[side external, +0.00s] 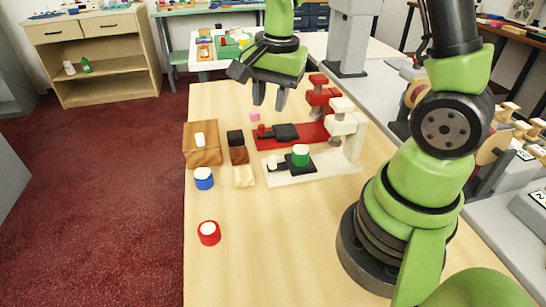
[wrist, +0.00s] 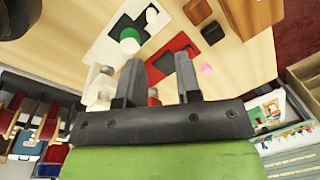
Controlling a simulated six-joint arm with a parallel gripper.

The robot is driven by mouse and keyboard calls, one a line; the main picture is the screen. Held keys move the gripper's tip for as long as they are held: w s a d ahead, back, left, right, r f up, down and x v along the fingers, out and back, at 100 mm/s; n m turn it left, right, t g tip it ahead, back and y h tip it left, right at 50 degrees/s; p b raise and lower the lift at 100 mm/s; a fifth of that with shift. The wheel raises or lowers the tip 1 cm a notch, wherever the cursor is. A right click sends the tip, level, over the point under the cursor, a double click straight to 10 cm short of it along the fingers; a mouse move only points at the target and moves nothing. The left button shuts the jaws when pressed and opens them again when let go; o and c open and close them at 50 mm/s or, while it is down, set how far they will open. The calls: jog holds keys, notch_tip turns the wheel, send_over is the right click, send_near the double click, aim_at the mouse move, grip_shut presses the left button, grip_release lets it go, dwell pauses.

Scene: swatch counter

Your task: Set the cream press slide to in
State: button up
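The cream press (side external: 346,124) stands upright on a long cream base (side external: 327,167). Its black slide plate (side external: 284,168) lies at the left part of the base, out from under the press head, with a small cream knob (side external: 272,162) at its left end. A green cylinder with a white top (side external: 300,156) stands on the plate. The wrist view also shows the green cylinder (wrist: 129,40) and cream knob (wrist: 151,15). My gripper (side external: 270,100) is open and empty, raised above the table behind the red press's slide. Its spread fingers show in the wrist view (wrist: 158,80).
A red press (side external: 320,92) with a black slide (side external: 286,131) stands behind the cream one. Black (side external: 235,137), brown (side external: 239,155) and cream (side external: 244,176) blocks and a wooden block (side external: 202,152) lie left. Blue (side external: 204,180) and red (side external: 209,235) pots stand nearer.

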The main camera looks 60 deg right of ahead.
aim_at(272, 157)
jog(key=f+m, duration=0.1)
jog(key=f, duration=0.1)
jog(key=d+f+g, duration=0.1)
jog(key=f, duration=0.1)
jog(key=f+m, duration=0.1)
jog(key=f, duration=0.1)
jog(key=shift+w+d+f+m, duration=0.15)
jog(key=shift+w+d+m, duration=0.15)
jog(key=shift+w+d, duration=0.1)
notch_tip(272, 157, down, 10)
jog(key=shift+r, duration=0.2)
